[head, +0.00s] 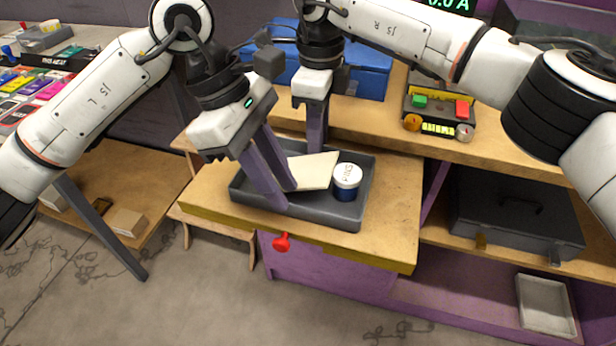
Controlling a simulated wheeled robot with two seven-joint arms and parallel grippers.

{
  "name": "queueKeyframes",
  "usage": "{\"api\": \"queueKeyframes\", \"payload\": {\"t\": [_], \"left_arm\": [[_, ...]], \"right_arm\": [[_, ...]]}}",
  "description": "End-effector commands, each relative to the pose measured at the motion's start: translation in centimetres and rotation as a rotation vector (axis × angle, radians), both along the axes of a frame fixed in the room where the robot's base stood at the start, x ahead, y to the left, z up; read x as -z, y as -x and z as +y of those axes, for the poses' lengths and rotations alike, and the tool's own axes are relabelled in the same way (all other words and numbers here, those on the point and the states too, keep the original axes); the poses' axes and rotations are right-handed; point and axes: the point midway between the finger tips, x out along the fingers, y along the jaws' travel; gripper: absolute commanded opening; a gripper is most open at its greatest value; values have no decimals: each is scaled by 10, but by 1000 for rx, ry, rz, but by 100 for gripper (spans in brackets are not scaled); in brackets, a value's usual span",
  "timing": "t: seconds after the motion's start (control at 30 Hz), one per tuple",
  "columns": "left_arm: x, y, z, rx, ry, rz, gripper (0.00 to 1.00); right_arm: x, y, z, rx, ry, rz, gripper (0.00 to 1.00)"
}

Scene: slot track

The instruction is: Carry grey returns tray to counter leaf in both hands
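The grey returns tray (340,217) lies level on the wooden counter leaf (400,215); I cannot tell whether any gap is beneath it. In it are a cream-coloured flat piece (313,172) and a white-lidded dark blue tub (346,182). My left gripper (285,199) reaches down at the tray's near side. Its two fingers look apart, one tip over the near wall and the other inside the tray. My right gripper (316,148) points down at the tray's far side. Its fingers overlap in view, so its grip on the far wall cannot be judged.
A blue case (368,75) and a device with green and red blocks (438,108) stand on the counter behind. A red knob (282,242) sticks out below the leaf's front edge. A dark case (510,215) is on the shelf at right. Floor in front is clear.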

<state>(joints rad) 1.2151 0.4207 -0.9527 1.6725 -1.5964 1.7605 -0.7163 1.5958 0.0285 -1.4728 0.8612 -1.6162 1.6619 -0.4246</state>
Motion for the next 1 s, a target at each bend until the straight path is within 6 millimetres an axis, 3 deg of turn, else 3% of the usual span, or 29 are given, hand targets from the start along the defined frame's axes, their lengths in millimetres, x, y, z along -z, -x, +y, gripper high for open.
{"api": "queueKeyframes", "payload": {"t": [0.3,0.6,0.77,1.0], "left_arm": [[-64,-8,25,-2,1,-4,22],[-87,-11,34,0,0,0,22],[-87,-11,35,0,0,0,22],[-87,-11,35,0,0,0,22]], "right_arm": [[0,0,0,0,0,0,22],[-4,0,0,0,0,-1,22],[-26,-1,1,0,-1,-4,22],[-78,0,1,1,0,-3,22]]}}
